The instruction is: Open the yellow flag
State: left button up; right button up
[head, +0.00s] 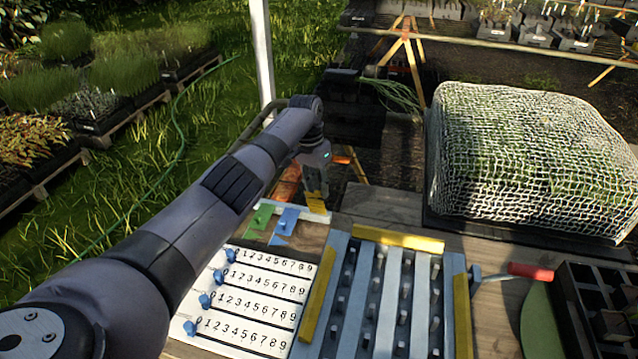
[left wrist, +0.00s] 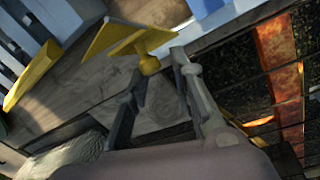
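The yellow flag (head: 316,203) stands at the back edge of the bench, at the right end of a row with a green flag (head: 262,216) and a blue flag (head: 287,220). In the left wrist view the yellow flag (left wrist: 112,38) shows as a bent plate with a round yellow knob (left wrist: 148,65). My left gripper (head: 318,178) is just above and behind the flag. In the left wrist view its two fingers (left wrist: 158,78) are apart, with the knob close to the tips, between them in the picture. I cannot tell whether they touch it. My right gripper is not in view.
A white number board (head: 262,262) with blue sliders lies in front of the flags. A blue slatted rack (head: 338,262) with yellow bars and pegs stands to the right. A netted mound (head: 525,150), a red-handled crank (head: 530,271) and a black tray (head: 566,290) are farther right.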

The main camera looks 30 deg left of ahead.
pick_arm(q)
jog(key=shift+o, duration=0.7)
jog(key=shift+w+a+f, duration=0.1)
jog(key=shift+w+a, duration=0.05)
jog(key=shift+w, duration=0.1)
jog(key=shift+o, duration=0.6)
notch_tip(320, 180, up, 13)
jog(key=a, duration=0.1)
jog(key=shift+s+a+f, duration=0.15)
jog(key=shift+s+a, duration=0.15)
jog(key=shift+s, duration=0.05)
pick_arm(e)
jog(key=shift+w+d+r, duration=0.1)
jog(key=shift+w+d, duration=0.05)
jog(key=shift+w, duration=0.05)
pick_arm(q)
jog(key=shift+f, duration=0.1)
